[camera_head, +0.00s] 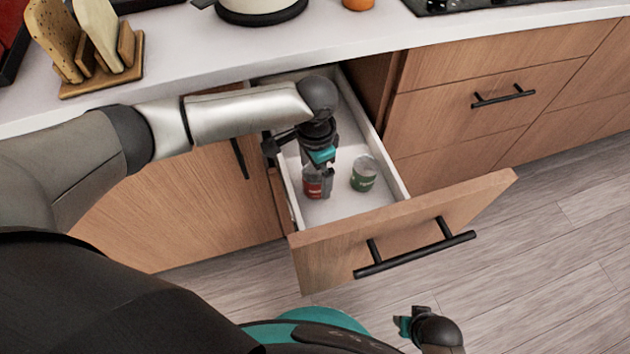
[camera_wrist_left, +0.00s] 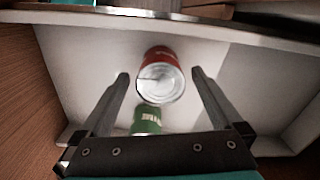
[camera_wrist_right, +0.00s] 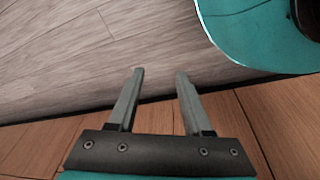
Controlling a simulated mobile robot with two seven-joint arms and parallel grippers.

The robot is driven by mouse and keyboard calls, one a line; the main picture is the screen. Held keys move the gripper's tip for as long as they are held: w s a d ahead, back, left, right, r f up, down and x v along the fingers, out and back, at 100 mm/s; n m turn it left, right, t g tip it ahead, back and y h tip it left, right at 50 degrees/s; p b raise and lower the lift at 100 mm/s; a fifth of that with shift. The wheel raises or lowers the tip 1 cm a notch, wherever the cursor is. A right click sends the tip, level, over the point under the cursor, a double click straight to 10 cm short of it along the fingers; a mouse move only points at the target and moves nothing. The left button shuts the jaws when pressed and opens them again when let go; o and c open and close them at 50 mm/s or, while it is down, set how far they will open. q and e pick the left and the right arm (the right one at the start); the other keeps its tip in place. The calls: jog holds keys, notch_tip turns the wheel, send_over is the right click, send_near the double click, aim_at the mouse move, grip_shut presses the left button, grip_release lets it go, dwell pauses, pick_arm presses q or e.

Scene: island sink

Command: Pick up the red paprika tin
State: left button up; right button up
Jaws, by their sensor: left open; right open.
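The red paprika tin (camera_head: 314,185) stands in the open drawer, partly hidden by my left gripper in the head view. In the left wrist view the red tin (camera_wrist_left: 160,76) shows its pale round lid, ahead of and between the finger lines. My left gripper (camera_head: 318,158) is open and reaches down into the drawer over the red tin. In the left wrist view its fingers (camera_wrist_left: 161,78) are apart on either side of the tin; I cannot tell whether they touch it. My right gripper (camera_wrist_right: 160,72) is open and empty, low above the floor in front of the cabinets.
A green tin (camera_head: 364,174) stands in the drawer right of the red one. The white drawer walls (camera_head: 372,125) and wooden drawer front (camera_head: 400,232) surround the left gripper. A wooden rack (camera_head: 104,74) stands on the white counter (camera_head: 190,60). The drawer's back is partly hidden.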

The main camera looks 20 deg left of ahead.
aim_at(315, 172)
pick_arm(q)
jog(key=shift+f+b, duration=0.7)
jog(key=shift+f, duration=0.65)
pick_arm(e)
jog(key=shift+w+a+r, duration=0.2)
jog(key=shift+w+r, duration=0.05)
jog(key=shift+r, duration=0.3)
jog(key=shift+w+a+r, duration=0.15)
jog(key=shift+w+r, duration=0.05)
jog(key=shift+r, duration=0.3)
jog(key=shift+w+a+r, duration=0.2)
jog(key=shift+w+r, duration=0.05)
jog(key=shift+r, duration=0.3)
pick_arm(q)
jog(key=c, duration=1.5)
jog(key=shift+o, duration=0.2)
jog(key=shift+r, duration=0.1)
jog(key=shift+r, duration=0.15)
jog(key=shift+r+p, duration=0.5)
jog(key=shift+r, duration=0.05)
notch_tip(315, 172, up, 7)
jog(key=p, duration=0.3)
jog(key=shift+f, duration=0.2)
jog(key=shift+r+p, duration=0.55)
jog(key=shift+r, duration=0.45)
pick_arm(e)
jog(key=s+d+f, duration=0.5)
jog(key=s+f, duration=0.1)
jog(key=f, duration=0.1)
jog(key=shift+f, duration=0.35)
